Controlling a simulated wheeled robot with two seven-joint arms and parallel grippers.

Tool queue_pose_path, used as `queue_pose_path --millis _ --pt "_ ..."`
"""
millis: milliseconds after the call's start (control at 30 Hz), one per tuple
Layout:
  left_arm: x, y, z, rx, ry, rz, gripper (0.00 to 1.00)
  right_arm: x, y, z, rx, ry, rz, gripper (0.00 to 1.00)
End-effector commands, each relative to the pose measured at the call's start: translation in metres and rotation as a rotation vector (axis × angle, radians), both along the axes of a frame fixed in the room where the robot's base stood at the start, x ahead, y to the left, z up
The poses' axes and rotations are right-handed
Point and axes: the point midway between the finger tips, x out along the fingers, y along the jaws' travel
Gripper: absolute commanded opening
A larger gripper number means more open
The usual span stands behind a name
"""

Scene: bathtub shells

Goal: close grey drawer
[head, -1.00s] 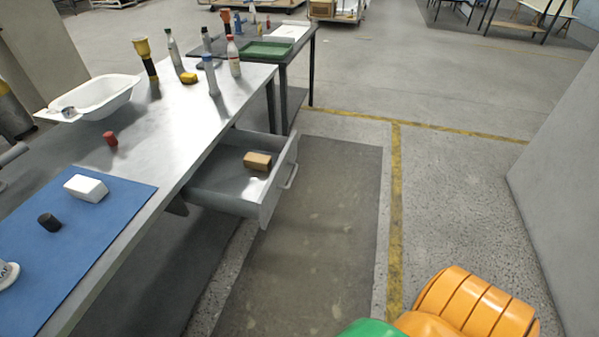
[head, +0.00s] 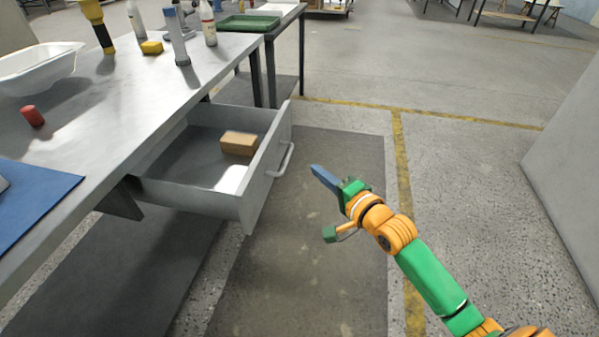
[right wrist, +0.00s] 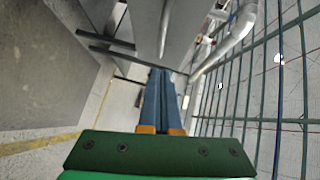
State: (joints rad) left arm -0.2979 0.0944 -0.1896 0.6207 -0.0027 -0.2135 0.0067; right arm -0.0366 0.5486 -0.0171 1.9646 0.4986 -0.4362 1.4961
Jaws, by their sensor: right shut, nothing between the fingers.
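The grey drawer (head: 258,188) under the metal workbench stands pulled out, with a tan block (head: 239,143) lying inside. Its bar handle (head: 282,160) is on the front panel, facing right. My right gripper (head: 318,172) is shut and empty, just right of the handle and apart from it in the head view. In the right wrist view the shut blue fingers (right wrist: 160,95) point toward a grey panel, with a bar in front of them. My left gripper is not in view.
The workbench top (head: 120,105) carries a white tub (head: 38,68), a red cylinder (head: 32,115), a yellow block (head: 152,47) and bottles. A second table with a green tray (head: 248,23) stands behind. A grey wall (head: 575,165) is at right. The floor right of the drawer is clear.

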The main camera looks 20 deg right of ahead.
Motion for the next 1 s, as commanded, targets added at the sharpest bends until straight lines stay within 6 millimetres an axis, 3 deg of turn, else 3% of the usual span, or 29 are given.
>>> queue_pose_path --millis 100,300,600,1000 --pt "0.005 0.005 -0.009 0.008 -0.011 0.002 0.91 0.025 0.005 -0.006 0.000 -0.002 0.000 0.00" --pt "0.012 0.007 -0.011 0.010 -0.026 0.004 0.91 0.042 0.030 -0.012 0.001 0.000 0.001 0.00" --pt "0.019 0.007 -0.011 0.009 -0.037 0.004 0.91 0.047 0.038 -0.013 -0.001 0.002 0.001 0.00" --pt "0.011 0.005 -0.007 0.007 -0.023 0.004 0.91 0.050 0.044 -0.011 0.002 0.001 0.001 0.00"
